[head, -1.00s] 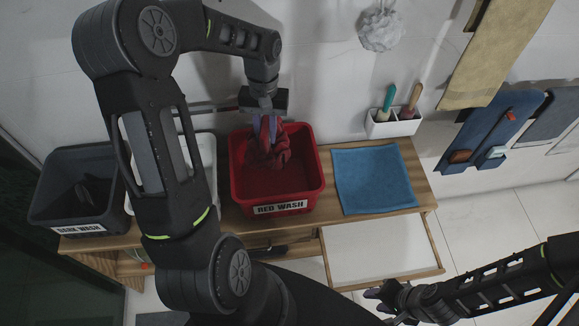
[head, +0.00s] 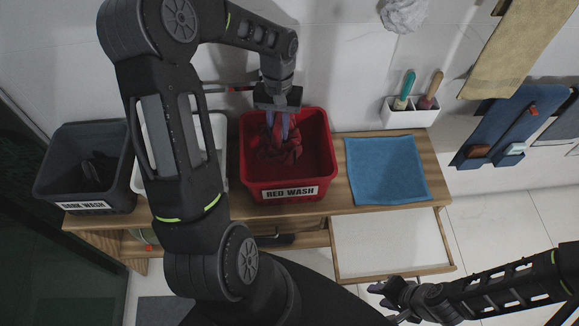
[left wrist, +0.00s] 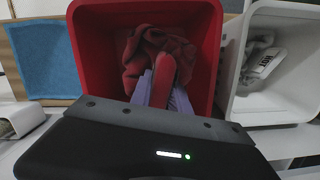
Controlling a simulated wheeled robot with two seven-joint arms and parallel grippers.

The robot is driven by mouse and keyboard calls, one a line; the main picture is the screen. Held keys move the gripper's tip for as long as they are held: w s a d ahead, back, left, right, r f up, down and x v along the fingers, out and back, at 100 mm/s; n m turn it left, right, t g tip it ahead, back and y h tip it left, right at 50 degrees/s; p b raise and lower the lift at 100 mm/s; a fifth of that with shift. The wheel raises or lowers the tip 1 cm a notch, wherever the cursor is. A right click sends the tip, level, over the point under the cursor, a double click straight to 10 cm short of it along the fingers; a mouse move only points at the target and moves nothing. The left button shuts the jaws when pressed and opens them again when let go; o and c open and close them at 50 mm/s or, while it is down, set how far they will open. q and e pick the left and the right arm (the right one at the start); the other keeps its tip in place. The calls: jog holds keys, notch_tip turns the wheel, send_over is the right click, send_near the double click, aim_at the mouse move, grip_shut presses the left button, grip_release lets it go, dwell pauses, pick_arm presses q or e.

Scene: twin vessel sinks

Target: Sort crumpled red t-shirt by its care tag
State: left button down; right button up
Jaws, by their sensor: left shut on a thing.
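The crumpled red t-shirt (head: 281,152) hangs in the mouth of the red bin labelled "RED WASH" (head: 322,170). My left gripper (head: 277,127) is over the bin, pointing down, its fingers shut on the shirt. In the left wrist view the fingers (left wrist: 163,88) pinch a fold of the shirt (left wrist: 150,48), with the red bin's walls (left wrist: 95,45) around it. I cannot tell whether the shirt touches the bin floor. No care tag can be made out. My right gripper (head: 382,298) is at the lower right, away from the bins; its jaw state is unclear.
A dark bin labelled "DARK WASH" (head: 58,180) holds dark cloth at the left. A white bin (head: 220,128), partly behind my left arm, stands between them; it also shows in the left wrist view (left wrist: 238,70). A blue cloth (head: 385,170) and a white brush holder (head: 410,117) are right of the red bin.

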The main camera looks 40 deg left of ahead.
pick_arm(q)
jog(key=shift+f, duration=0.3)
jog(key=c, duration=1.2)
grip_release()
jog(key=shift+o, duration=0.2)
jog(key=shift+r, duration=0.15)
jog(key=r, duration=0.2)
jog(key=r+b, duration=0.1)
jog(key=r, duration=0.2)
jog(key=w+r, duration=0.1)
jog(key=r, duration=0.1)
jog(key=shift+a+r, duration=0.25)
jog(key=shift+r, duration=0.05)
jog(key=shift+f, duration=0.1)
